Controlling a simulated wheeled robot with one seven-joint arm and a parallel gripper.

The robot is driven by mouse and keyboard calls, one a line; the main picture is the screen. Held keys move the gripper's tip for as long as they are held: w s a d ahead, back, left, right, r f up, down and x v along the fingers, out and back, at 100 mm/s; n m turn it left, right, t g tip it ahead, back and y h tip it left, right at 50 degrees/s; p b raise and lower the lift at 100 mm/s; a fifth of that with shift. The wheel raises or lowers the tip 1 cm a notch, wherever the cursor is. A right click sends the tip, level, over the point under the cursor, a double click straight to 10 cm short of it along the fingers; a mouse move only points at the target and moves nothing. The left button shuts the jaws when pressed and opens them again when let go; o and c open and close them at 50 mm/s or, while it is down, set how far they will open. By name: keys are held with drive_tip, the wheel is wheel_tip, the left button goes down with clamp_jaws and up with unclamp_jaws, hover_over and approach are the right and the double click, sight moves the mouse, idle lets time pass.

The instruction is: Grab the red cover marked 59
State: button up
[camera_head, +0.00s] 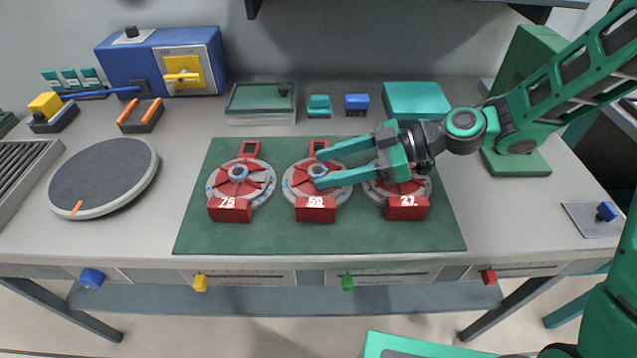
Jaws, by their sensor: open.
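The red cover marked 59 (316,210) is the middle one of three round red-and-grey covers on a green mat (330,243). It has a red label block at the front and a red loop at the back. My gripper (318,166) is open, and its two teal fingers reach from the right over the cover's round part. The fingers hide some of its upper right side. I cannot tell whether they touch it. The cover marked 75 (230,210) lies to its left. The cover marked 27 (407,207) lies to its right, partly hidden under my gripper and wrist.
A round dark turntable (104,175) stands left of the mat. A blue box with a yellow part (130,66), a glass-topped tray (262,100), small teal and blue blocks and a teal box (416,99) line the back. The mat's front strip is clear.

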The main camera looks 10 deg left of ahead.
drive_tip(key=shift+a+f, duration=0.1)
drive_tip(key=shift+a, duration=0.1)
clamp_jaws()
drive_tip(key=shift+r, duration=0.2)
